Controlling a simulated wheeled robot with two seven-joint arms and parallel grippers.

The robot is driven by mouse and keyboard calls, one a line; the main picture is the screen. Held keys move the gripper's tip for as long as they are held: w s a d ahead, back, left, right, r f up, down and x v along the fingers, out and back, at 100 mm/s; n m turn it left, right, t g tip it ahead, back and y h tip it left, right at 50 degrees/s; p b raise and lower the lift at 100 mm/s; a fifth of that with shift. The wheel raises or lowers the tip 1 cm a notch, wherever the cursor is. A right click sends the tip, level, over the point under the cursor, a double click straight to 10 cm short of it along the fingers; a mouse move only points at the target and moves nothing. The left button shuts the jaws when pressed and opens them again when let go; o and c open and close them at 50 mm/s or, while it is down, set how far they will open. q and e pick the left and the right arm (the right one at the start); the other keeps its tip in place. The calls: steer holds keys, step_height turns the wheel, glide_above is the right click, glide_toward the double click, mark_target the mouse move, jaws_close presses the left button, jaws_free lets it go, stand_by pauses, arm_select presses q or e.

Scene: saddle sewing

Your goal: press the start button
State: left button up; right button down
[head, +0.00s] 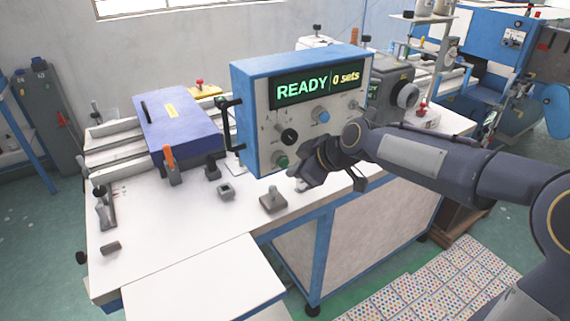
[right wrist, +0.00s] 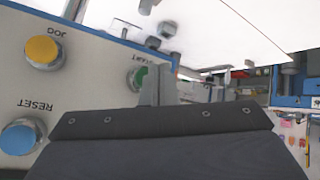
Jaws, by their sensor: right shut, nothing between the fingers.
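The green start button (head: 282,161) sits low on the front face of the blue and white control box (head: 262,125). It also shows in the right wrist view (right wrist: 137,77), marked START and partly hidden by my finger. My right gripper (head: 295,174) is shut and empty, its fingertips close beside the button. I cannot tell whether they touch it. In the right wrist view the grey fingers (right wrist: 159,84) overlap the button's edge. The box display (head: 306,88) reads READY and 0 sets. My left gripper is in neither view.
A blue RESET button (right wrist: 20,137) and a yellow JOG button (right wrist: 42,51) share the panel. A black knob (head: 289,136) is above the start button. Small fixtures, including a grey block (head: 273,201), stand on the white table (head: 185,235) below. The table's front left is mostly clear.

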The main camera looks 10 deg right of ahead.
steer(key=shift+w+a, duration=0.1)
stand_by(0.6)
steer(key=shift+w+a, duration=0.1)
steer(key=shift+w, duration=0.2)
